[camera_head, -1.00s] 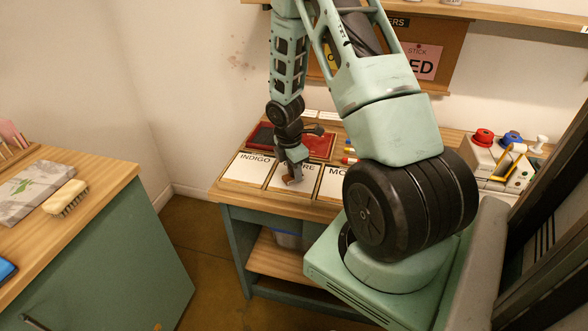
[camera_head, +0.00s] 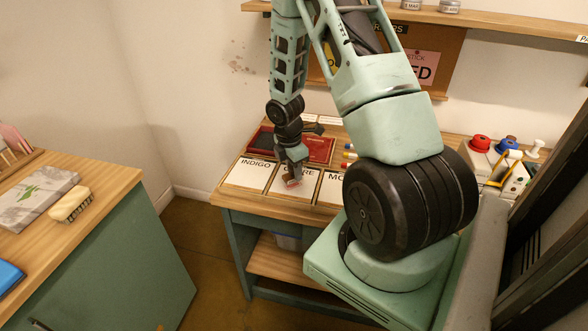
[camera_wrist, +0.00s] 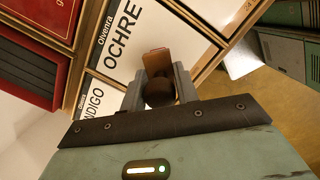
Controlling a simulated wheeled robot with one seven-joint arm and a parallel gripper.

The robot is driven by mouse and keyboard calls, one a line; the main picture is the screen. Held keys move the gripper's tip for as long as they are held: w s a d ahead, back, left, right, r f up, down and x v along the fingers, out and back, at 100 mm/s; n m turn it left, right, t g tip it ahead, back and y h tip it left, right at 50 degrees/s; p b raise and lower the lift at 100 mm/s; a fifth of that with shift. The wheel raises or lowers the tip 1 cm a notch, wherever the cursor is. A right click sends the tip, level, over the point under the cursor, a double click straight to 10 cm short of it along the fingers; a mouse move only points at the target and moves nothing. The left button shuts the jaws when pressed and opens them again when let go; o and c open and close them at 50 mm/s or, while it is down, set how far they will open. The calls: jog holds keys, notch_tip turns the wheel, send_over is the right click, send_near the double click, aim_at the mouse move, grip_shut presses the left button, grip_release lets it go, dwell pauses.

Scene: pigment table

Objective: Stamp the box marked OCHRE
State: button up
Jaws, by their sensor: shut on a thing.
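My gripper (camera_head: 292,166) is shut on a stamp (camera_head: 292,182) with a dark round handle and a reddish-brown block. In the wrist view the stamp (camera_wrist: 156,62) sits between the fingers (camera_wrist: 158,90). The white OCHRE box label (camera_head: 279,185) lies on the table between INDIGO and a label starting "MO". In the wrist view the OCHRE label (camera_wrist: 160,45) is close past the stamp, which covers part of its edge. The stamp is over this label; I cannot tell whether it touches. I see no clear print on the label.
The INDIGO label (camera_head: 247,175) is at left, the "MO" label (camera_head: 332,188) at right. A red tray (camera_head: 318,150) lies behind them. Red and blue knobbed items (camera_head: 480,143) stand at the table's right. A side counter (camera_head: 120,185) holds a brush (camera_head: 70,204).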

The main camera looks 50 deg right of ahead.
jog(key=shift+r+p, duration=1.85)
jog(key=shift+r, duration=0.35)
